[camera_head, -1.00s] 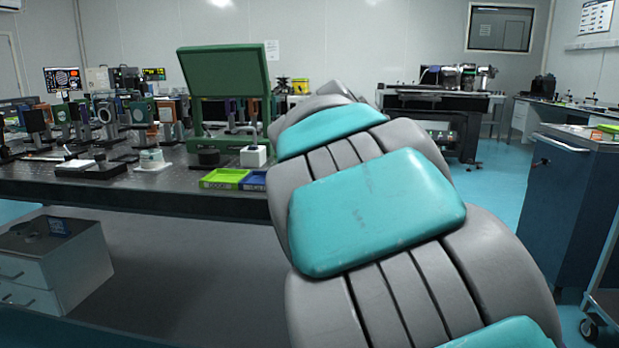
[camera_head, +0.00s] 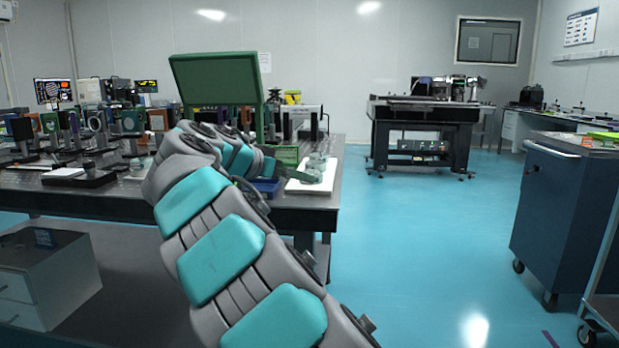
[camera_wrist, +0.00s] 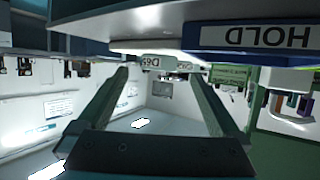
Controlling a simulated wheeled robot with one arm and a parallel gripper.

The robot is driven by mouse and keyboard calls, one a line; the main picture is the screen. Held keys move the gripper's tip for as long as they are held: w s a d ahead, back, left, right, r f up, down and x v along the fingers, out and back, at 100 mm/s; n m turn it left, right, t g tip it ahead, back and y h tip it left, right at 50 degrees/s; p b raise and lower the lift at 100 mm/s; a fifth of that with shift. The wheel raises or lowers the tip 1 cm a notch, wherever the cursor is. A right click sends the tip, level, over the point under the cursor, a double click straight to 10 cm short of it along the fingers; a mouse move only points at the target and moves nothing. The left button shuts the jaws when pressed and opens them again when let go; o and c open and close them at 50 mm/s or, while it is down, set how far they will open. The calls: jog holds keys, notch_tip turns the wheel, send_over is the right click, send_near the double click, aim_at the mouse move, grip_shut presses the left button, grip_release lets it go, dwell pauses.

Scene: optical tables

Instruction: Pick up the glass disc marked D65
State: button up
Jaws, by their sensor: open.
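In the wrist view, which is upside down, a small pale tag marked D65 (camera_wrist: 151,62) shows just beyond and between my fingertips. The glass disc itself cannot be told apart clearly there. My gripper (camera_wrist: 158,75) is open, with its two dark fingers spread and nothing seen between them. In the head view, clear glass pieces (camera_head: 318,162) stand on a white pad (camera_head: 305,187) at the right end of the optical table. Their marks are too small to read. My arm reaches over the table left of the pad, and its end is hard to make out.
A blue tray (camera_head: 267,188) sits left of the pad. A blue label reading HOLD (camera_wrist: 255,37) is close in the wrist view.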

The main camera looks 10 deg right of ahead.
jog(key=shift+r+p+x, duration=0.15)
jog(key=shift+p+x, duration=0.1)
jog(key=shift+x, duration=1.1)
jog(key=shift+r+p+x, duration=0.15)
jog(key=shift+p+x, duration=0.05)
jog(key=shift+x, duration=1.15)
jog(key=shift+d, duration=0.1)
jog(key=c, duration=1.5)
